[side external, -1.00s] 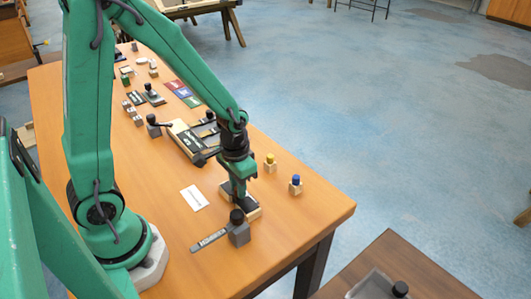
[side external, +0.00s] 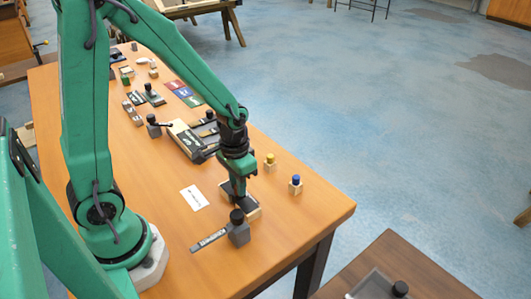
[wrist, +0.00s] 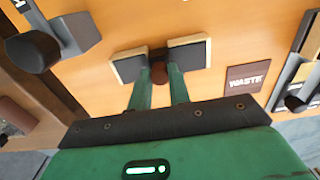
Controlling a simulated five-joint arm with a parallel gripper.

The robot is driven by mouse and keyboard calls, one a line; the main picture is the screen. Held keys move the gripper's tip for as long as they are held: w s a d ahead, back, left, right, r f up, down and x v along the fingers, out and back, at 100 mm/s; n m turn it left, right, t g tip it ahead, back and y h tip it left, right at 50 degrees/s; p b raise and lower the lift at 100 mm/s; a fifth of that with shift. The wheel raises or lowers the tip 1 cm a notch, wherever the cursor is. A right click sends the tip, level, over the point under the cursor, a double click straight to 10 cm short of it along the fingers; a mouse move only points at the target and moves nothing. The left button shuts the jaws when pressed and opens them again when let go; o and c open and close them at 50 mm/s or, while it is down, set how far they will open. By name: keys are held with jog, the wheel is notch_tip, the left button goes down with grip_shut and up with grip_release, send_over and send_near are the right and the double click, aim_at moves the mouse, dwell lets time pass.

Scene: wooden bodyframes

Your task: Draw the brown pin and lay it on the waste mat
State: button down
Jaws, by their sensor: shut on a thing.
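My gripper (side external: 238,190) points down near the table's right end. In the wrist view, my gripper (wrist: 161,82) has its two green fingers shut on a brown pin (wrist: 159,70). The pin's rounded brown end shows between the fingertips. Two dark plates with cream edges, left (wrist: 130,66) and right (wrist: 188,53), lie either side of the pin. I cannot tell whether the pin is clear of them. The waste mat (wrist: 247,76), a dark brown square labelled WASTE, lies to the right of the plates and looks bare. I cannot pick it out in the side view.
A grey block with a black knob (side external: 239,232) and a labelled bar stands just in front of my gripper. Yellow-topped (side external: 270,161) and blue-topped (side external: 295,184) wooden blocks stand to the right. A white card (side external: 194,197) lies left. A dark fixture (wrist: 300,75) stands beyond the mat.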

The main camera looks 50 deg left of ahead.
jog(key=shift+r, duration=0.5)
dwell(0.3)
jog(key=shift+r, duration=1.5)
jog(key=w+a+r, duration=0.3)
jog(key=w+r, duration=0.3)
jog(key=shift+w+a+f, duration=0.35)
jog(key=shift+a+f, duration=1.45)
jog(key=shift+a, duration=0.1)
jog(key=shift+w+a+f, duration=0.3)
jog(key=shift+a+f, duration=1.45)
jog(key=shift+a, duration=0.2)
jog(key=shift+w+a+f, duration=0.35)
jog(key=shift+a+f, duration=1.45)
jog(key=shift+a, duration=0.1)
jog(key=shift+f, duration=0.15)
